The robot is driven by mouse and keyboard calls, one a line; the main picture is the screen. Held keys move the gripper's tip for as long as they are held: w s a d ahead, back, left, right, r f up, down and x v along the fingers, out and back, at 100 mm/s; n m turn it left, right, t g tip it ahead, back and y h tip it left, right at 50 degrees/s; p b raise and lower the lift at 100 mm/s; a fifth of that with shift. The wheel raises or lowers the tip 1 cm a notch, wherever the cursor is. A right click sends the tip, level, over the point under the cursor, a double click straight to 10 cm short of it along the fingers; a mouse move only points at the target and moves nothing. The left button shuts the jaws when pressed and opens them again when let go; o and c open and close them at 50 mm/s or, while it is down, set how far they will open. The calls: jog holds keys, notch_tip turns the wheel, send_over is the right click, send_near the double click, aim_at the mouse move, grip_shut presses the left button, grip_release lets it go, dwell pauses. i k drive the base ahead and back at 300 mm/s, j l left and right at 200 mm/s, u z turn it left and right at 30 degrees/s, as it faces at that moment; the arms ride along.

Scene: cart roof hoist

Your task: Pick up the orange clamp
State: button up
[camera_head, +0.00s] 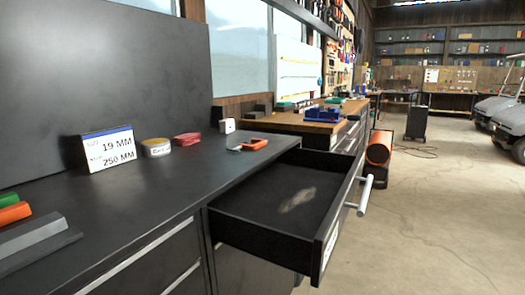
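A small orange object with a grey part (254,144) lies on the dark countertop, near its right edge and just behind the open drawer. It looks like the orange clamp, but it is too small to be sure. Another orange piece (15,213) lies at the left edge beside a green one, partly cut off by the frame. My gripper is not in view.
The black drawer (255,240) stands pulled out, empty but for a pale patch. A label card (108,149), yellow tape roll (156,148), red roll (187,139) and white block (227,126) stand on the counter (150,195). Open floor (430,220) lies to the right.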

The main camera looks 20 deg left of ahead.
aim_at(260, 143)
jog(key=i+u, duration=0.1)
jog(key=u, duration=0.5)
jog(key=i+l+u, duration=0.85)
jog(key=l, duration=0.2)
jog(key=i+l, duration=0.15)
jog(key=l, duration=0.15)
jog(key=i+l, duration=0.15)
jog(key=l, duration=0.15)
jog(key=i+l, duration=0.15)
jog(key=l, duration=0.15)
jog(key=i+l, duration=0.1)
jog(key=l, duration=0.25)
